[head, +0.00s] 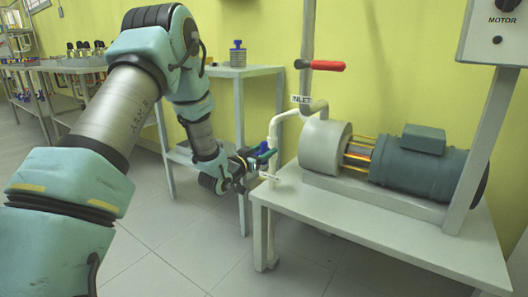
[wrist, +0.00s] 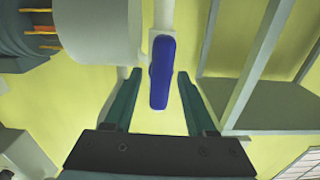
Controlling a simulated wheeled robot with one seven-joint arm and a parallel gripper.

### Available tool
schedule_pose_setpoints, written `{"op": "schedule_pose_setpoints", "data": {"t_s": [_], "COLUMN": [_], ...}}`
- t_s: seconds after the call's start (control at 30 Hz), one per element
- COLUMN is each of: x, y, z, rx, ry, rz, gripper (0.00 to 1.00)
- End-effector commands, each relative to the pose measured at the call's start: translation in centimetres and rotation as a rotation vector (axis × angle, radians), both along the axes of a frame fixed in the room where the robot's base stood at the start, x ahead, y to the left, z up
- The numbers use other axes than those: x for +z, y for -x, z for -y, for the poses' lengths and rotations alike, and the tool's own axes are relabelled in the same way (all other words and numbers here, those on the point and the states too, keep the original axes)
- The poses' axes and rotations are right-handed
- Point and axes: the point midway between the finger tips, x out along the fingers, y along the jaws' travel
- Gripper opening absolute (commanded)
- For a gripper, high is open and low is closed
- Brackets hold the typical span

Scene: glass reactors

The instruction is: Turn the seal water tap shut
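The seal water tap has a blue lever handle (wrist: 162,72). In the wrist view it lies lengthwise up the picture, in front of a white pipe piece (wrist: 165,16). My gripper (wrist: 183,73) is open, with one dark green finger on each side of the handle. Gaps show between both fingers and the handle, and its near end reaches between them. In the head view my gripper (head: 264,154) is at the left end of the pump table, beside the white pipe (head: 275,135). There a bit of blue handle (head: 261,147) shows, mostly hidden by the fingers.
A red lever (head: 319,65) sits above the INLET label (head: 301,99). The pump (head: 325,146) and grey motor (head: 410,165) stand on the white table (head: 390,225). A motor switch box (head: 497,32) is at upper right. A shelf table (head: 243,71) stands behind my arm.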

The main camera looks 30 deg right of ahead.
Motion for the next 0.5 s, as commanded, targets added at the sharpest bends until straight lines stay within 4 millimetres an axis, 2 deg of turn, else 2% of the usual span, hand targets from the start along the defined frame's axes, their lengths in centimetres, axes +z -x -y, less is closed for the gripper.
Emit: {"op": "schedule_pose_setpoints", "data": {"t_s": [0.03, 0.4, 0.5], "x": [0.00, 0.00, -0.01], "y": [0.00, 0.01, 0.03], "z": [-0.01, -0.03, -0.03], "rx": [0.000, 0.000, 0.000], "ry": [0.000, 0.000, 0.000], "rz": [0.000, 0.000, 0.000], "gripper": [0.50, 0.08, 0.00]}}
